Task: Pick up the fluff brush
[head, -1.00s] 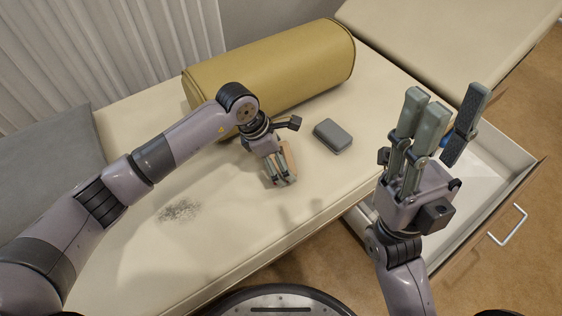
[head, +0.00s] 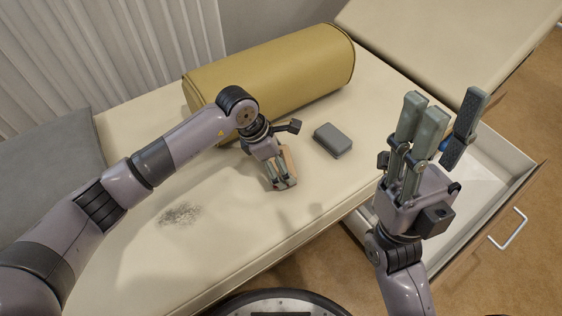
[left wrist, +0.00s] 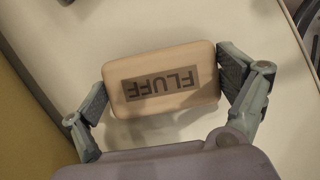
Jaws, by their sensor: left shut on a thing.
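The fluff brush (left wrist: 162,80) is a tan block with rounded corners and a dark label reading "FLUFF", clear in the left wrist view. My left gripper (left wrist: 165,88) is shut on it, with a finger pad at each short end. In the head view the brush (head: 290,160) shows only in part behind the fingers of my left gripper (head: 282,182), low over or on the cream couch top; I cannot tell whether it touches. My right gripper (head: 442,122) is raised at the right, its fingers apart, empty and pointing up.
A grey block (head: 333,140) lies on the couch (head: 230,225) right of my left gripper. A mustard bolster (head: 275,65) lies behind. A patch of dark fluff (head: 180,214) is at the left, near a grey pillow (head: 45,175). An open drawer (head: 520,165) is at the right.

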